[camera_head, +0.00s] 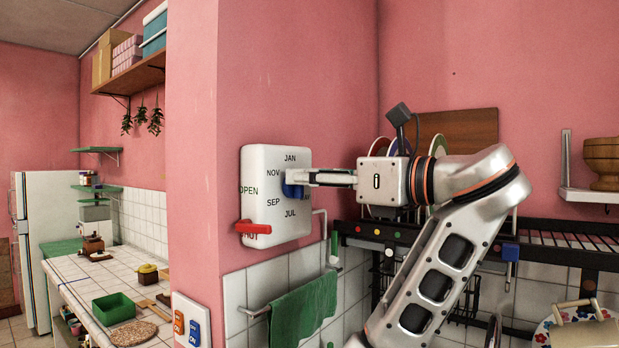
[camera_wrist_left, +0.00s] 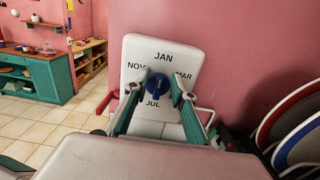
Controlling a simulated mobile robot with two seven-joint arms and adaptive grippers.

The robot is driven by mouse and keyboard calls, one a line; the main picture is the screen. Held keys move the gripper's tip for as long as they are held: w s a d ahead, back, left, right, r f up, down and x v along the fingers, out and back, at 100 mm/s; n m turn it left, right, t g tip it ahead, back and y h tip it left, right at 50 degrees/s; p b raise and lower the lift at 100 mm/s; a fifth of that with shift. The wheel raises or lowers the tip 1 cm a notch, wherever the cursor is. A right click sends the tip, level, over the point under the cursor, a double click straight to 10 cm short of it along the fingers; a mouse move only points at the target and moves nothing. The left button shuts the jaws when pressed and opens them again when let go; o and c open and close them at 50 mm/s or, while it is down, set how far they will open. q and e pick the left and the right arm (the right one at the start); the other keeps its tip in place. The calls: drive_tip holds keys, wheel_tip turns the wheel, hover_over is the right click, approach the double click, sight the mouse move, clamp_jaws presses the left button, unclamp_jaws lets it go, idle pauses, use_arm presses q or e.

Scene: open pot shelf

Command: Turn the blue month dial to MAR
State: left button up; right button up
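The blue month dial (camera_wrist_left: 158,86) sits on the front of a white wall box (camera_wrist_left: 142,50). In the wrist view JAN is above it, NOV upper left, MAR upper right and JUL below. In the head view the dial (camera_head: 291,189) is mostly hidden behind my left gripper (camera_head: 297,178), which reaches in from the right. In the wrist view the left gripper's fingers (camera_wrist_left: 160,84) stand apart, one on each side of the dial. I cannot make out contact. The dial's pointing direction is unclear. My right gripper is in neither view.
A red lever (camera_head: 252,228) sticks out at the box's lower left, between OPEN and a partly covered label. A green towel (camera_head: 304,309) hangs below. A plate rack (camera_head: 440,236) is on the right. Blue and orange switches (camera_head: 186,324) are at lower left.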

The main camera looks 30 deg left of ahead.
use_arm(q)
clamp_jaws()
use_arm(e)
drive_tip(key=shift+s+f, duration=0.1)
use_arm(q)
drive_tip(key=shift+m, duration=0.3)
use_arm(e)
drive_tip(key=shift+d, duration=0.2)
use_arm(q)
drive_tip(key=m, duration=0.3)
drive_tip(key=w+m+p, duration=0.1)
drive_tip(key=m, duration=0.3)
drive_tip(key=f+m, duration=0.1)
drive_tip(key=m, duration=0.3)
drive_tip(key=shift+w+d+p, duration=0.1)
drive_tip(key=shift+w+p, duration=0.15)
drive_tip(key=shift+p, duration=0.05)
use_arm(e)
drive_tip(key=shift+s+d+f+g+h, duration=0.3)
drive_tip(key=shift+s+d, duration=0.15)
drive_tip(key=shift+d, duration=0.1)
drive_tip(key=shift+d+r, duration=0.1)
